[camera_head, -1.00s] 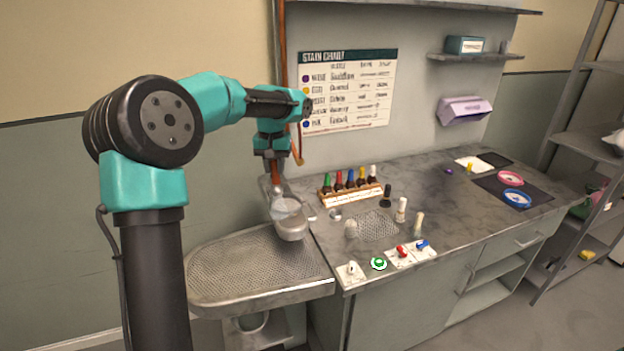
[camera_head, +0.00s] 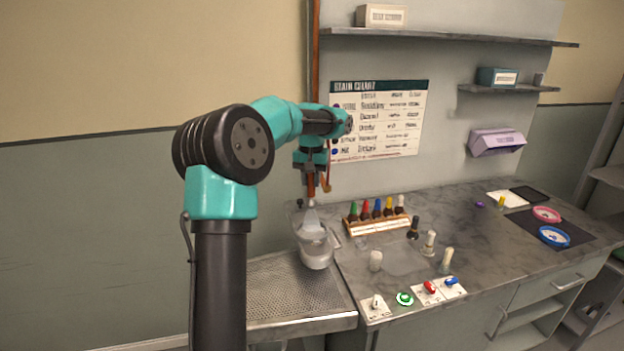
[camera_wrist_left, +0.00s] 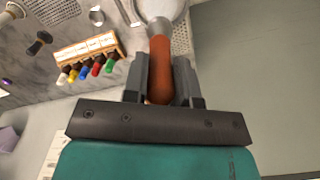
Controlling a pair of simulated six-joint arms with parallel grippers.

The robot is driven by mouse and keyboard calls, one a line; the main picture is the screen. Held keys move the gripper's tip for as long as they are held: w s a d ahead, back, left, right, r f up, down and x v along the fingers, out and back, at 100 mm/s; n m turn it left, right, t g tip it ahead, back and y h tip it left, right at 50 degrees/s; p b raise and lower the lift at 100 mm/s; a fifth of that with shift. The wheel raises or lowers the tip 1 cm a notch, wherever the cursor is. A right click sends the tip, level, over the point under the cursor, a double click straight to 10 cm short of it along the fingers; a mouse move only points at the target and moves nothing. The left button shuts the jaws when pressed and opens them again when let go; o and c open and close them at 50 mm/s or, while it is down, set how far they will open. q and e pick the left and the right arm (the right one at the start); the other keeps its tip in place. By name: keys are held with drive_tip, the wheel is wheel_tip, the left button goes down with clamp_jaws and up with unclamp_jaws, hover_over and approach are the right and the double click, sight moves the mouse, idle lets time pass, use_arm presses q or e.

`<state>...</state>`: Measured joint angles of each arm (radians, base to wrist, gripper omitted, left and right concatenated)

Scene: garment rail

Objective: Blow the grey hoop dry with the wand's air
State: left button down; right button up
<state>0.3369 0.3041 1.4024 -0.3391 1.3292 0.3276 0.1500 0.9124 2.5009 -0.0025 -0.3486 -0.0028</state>
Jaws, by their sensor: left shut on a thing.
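My left gripper (camera_head: 311,183) is shut on the orange handle of the wand (camera_head: 311,190), which points down. In the left wrist view, the gripper (camera_wrist_left: 162,80) has one finger on each side of the wand's handle (camera_wrist_left: 160,62), and its metal tip points away from the gripper. Below the tip, a pale, see-through cone shape spreads over the rounded end of a small grey padded arm (camera_head: 316,256). A pale round shape shows there in the left wrist view. I cannot make out the grey hoop clearly. My right gripper is not in view.
A perforated metal board (camera_head: 295,290) lies below the small arm. A wooden rack of colored bottles (camera_head: 377,224) stands right of it. Loose bottles and a switch panel (camera_head: 428,291) are on the counter. Pink (camera_head: 547,214) and blue (camera_head: 554,236) hoops lie on a dark mat.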

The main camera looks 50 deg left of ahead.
sight(312, 196)
use_arm(q)
drive_tip(key=shift+f, duration=2.8)
